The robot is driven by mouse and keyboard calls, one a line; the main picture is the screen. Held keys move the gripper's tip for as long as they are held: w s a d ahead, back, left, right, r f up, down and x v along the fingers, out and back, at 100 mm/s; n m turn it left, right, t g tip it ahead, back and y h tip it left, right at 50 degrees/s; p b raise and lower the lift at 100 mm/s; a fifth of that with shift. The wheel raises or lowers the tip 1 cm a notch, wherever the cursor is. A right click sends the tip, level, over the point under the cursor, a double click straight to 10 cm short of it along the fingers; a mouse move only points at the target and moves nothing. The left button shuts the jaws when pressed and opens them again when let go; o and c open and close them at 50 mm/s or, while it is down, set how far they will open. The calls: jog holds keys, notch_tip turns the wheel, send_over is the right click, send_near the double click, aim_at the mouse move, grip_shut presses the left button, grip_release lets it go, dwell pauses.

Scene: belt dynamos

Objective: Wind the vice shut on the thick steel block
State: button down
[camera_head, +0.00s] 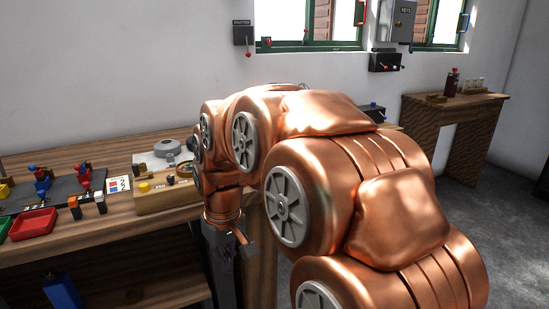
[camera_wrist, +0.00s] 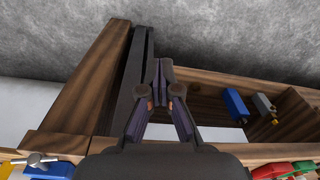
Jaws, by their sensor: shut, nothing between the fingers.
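My gripper (camera_wrist: 163,72) is shut and empty, with its dark fingertips together in the wrist view. In the head view it hangs below my copper wrist, at the front edge of the bench, and its fingers are hard to make out. A dark upright post (camera_wrist: 136,85) runs close beside the fingertips in the wrist view; I cannot tell whether it is part of the vice or whether they touch. A blue piece with a silver winged handle (camera_wrist: 42,160) shows at the lower left of the wrist view. I cannot make out the thick steel block with certainty.
The wooden bench (camera_head: 130,225) carries a red tray (camera_head: 33,224) and a wooden box with a yellow knob (camera_head: 165,195). Blue and grey blocks (camera_wrist: 235,106) sit on its lower shelf. A second table (camera_head: 455,104) stands at right. My arm hides the bench's right part.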

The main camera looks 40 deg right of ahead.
jog(key=w+d+r+m+t+h+p, duration=0.15)
jog(key=w+d+r+p, duration=0.25)
jog(key=d+r, duration=0.65)
jog(key=w+d+r+m+t+h+p, duration=0.15)
jog(key=w+d+r+p, duration=0.25)
jog(key=d+r, duration=0.7)
jog(key=s+d+p+x, duration=0.1)
jog(key=d+p+x, duration=0.1)
jog(key=x, duration=1.5)
jog(key=shift+s+f+n+y, duration=0.2)
jog(key=shift+s+n+y, duration=0.05)
jog(key=shift+n+y, duration=0.05)
jog(key=shift+y, duration=0.3)
